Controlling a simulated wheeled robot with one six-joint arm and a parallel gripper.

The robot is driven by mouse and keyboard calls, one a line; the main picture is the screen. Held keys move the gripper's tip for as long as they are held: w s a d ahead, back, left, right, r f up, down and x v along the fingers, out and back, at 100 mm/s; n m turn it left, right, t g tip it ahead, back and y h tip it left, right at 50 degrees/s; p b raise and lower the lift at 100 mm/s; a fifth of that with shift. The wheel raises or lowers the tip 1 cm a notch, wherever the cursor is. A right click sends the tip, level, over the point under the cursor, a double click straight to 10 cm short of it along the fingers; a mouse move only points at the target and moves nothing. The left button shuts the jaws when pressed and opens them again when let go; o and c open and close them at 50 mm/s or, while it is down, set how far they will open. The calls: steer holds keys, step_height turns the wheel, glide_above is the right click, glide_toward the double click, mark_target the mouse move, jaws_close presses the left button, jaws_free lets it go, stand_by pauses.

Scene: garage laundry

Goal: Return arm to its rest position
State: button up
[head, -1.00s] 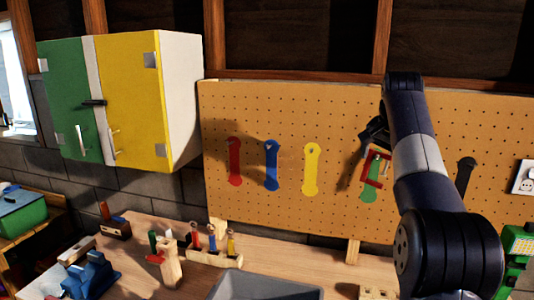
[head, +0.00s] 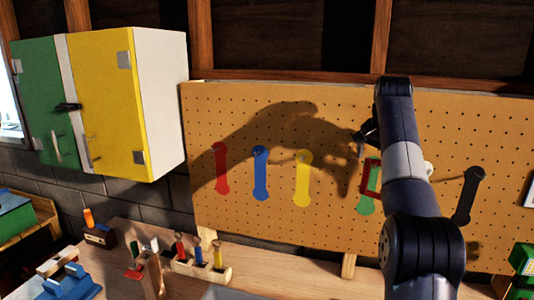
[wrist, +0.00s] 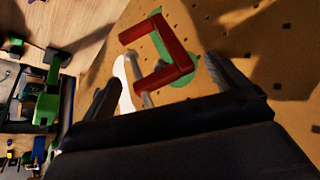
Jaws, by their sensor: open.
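My arm rises at the right of the head view. My gripper (head: 362,145) is at its far end, partly hidden behind the arm, in front of the pegboard (head: 330,110). In the wrist view my gripper (wrist: 163,75) has its two fingers apart with nothing held between them. Beyond the fingers a red C-shaped tool (wrist: 175,50) with a grey rod hangs over a green silhouette (wrist: 188,72) on the board. The red tool also shows in the head view (head: 369,176). I cannot tell how close the fingers are to it.
Red (head: 221,170), blue (head: 260,175), yellow (head: 303,180) and black (head: 468,195) silhouettes mark the pegboard. A yellow-and-green cabinet (head: 105,100) hangs at left. The workbench (head: 290,270) below carries a wooden holder (head: 200,268) of colored-handled tools and a blue tool (head: 70,285).

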steer(key=shift+f, duration=0.45)
steer(key=s+a+r+b, duration=0.1)
steer(key=s+a+b, duration=0.1)
steer(key=s+b, duration=0.3)
steer(key=s, duration=0.4)
steer(key=shift+a+r+b, duration=0.25)
steer(key=shift+a+b, duration=0.05)
steer(key=shift+b, duration=0.05)
steer(key=shift+a, duration=0.1)
